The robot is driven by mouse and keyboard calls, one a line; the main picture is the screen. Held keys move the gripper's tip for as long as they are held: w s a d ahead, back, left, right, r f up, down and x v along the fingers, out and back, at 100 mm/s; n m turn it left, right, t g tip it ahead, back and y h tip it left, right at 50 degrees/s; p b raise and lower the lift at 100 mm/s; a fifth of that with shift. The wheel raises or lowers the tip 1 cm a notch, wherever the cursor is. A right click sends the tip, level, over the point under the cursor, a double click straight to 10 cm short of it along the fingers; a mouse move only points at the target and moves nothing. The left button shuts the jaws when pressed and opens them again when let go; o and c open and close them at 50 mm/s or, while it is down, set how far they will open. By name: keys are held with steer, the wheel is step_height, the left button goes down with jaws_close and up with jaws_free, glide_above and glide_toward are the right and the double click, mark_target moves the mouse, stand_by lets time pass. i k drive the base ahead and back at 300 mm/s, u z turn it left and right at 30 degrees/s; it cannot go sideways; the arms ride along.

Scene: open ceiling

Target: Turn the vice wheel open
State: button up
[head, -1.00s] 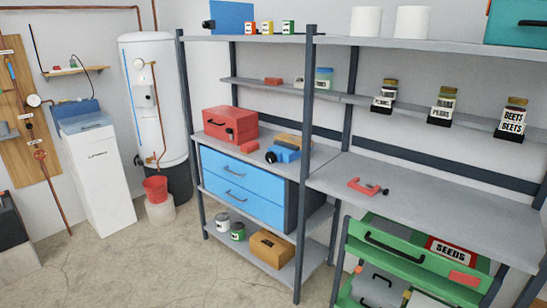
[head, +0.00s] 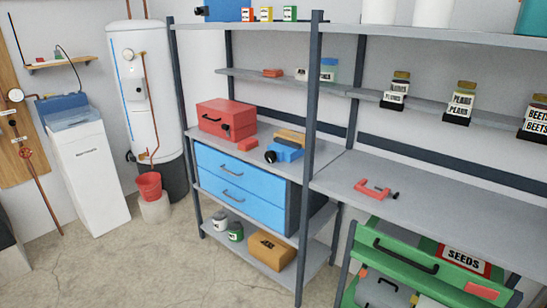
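A small blue vice (head: 287,152) sits on the grey middle shelf of the left shelf unit, above the blue drawers. Its dark round wheel (head: 270,157) is on its left front side. A tan block (head: 291,136) is at the vice's top and back; I cannot tell whether the jaws hold it. My gripper is not in view in the head view.
A red toolbox (head: 227,119) and a small red block (head: 248,144) are left of the vice. A dark post (head: 311,150) stands to its right. A red clamp (head: 376,189) lies on the right shelf (head: 440,205). Open concrete floor (head: 150,260) lies at front left.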

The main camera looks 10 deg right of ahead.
mark_target(271, 156)
steer(key=z, duration=0.5)
steer(key=i, duration=1)
steer(key=z, duration=0.75)
steer(key=k, duration=0.15)
steer(key=u, duration=2.6)
